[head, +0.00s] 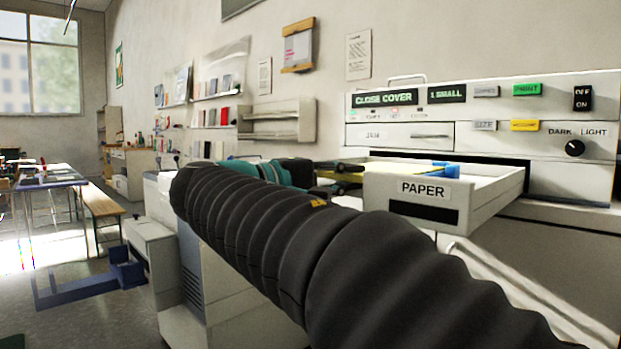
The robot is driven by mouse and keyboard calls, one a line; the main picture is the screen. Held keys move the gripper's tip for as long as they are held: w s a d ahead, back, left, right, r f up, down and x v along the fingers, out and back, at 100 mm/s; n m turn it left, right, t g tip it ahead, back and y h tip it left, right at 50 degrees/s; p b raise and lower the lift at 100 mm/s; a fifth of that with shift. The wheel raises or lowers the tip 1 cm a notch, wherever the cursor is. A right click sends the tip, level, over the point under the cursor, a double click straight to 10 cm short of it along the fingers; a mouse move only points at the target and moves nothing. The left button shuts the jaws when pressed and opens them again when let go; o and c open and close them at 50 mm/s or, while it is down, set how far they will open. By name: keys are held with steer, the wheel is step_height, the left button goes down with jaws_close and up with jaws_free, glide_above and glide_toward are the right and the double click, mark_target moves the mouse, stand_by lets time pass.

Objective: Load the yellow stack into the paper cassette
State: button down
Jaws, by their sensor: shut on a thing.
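The paper cassette (409,210) is a pale drawer marked PAPER, pulled out of the white machine and open at the top. The yellow stack (482,170) shows as a thin pale-yellow layer, seen nearly edge-on at the cassette's opening. I cannot tell whether it rests on the cassette floor or is held just above it. A small blue piece (439,170) shows at the stack. My gripper (350,175) is at the left side of the cassette, shut on what appears to be the stack's left end. The fingertips and the grasped edge are hard to make out.
The machine's control panel (480,105) rises behind the cassette, showing CLOSE COVER. My arm crosses the foreground and hides what lies below the cassette's left. A wall rack (277,122) hangs behind. A table (50,182) and bench (102,202) stand far left, with open floor near them.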

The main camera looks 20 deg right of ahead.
steer(key=shift+f+b, duration=0.3)
steer(key=shift+f, duration=0.1)
steer(key=shift+f, duration=0.2)
steer(key=c, duration=1.2)
jaws_free()
